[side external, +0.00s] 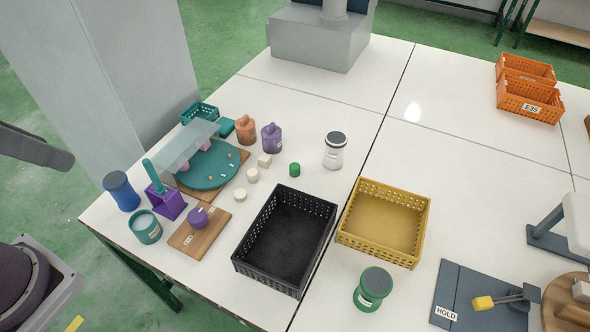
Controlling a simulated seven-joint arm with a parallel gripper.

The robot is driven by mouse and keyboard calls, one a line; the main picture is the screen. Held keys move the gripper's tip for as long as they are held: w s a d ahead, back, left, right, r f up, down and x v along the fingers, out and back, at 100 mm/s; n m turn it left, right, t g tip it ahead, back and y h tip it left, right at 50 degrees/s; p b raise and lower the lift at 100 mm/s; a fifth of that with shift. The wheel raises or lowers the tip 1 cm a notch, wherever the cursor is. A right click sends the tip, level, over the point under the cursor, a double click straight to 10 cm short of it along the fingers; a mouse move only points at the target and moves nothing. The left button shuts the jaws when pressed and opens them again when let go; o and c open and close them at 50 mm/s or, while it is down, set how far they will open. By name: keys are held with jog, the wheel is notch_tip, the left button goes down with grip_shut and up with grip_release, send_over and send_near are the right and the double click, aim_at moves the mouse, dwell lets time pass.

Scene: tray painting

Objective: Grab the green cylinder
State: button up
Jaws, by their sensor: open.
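A small green cylinder (294,170) stands upright on the white table, left of the white jar with a dark lid (334,150) and behind the black crate (245,240). It stands apart from its neighbours, and nothing covers it. A larger green jar with a grey top (361,299) stands at the front, below the yellow crate (341,237). My gripper is not in this view.
Pale small blocks (252,175) lie left of the green cylinder. Beyond them are a teal round tray (226,172), a purple bottle (271,139) and an orange bottle (246,130). A wooden board (184,240) is at left.

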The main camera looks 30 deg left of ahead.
jog(key=n+g+h, duration=0.2)
jog(key=n+h, duration=0.1)
jog(key=n, duration=2.5)
send_over(292, 167)
jog(key=s+a, duration=0.2)
notch_tip(292, 167, down, 29)
jog(key=x, duration=0.8)
jog(key=shift+s+f, duration=0.1)
jog(key=shift+s, duration=0.05)
grip_shut()
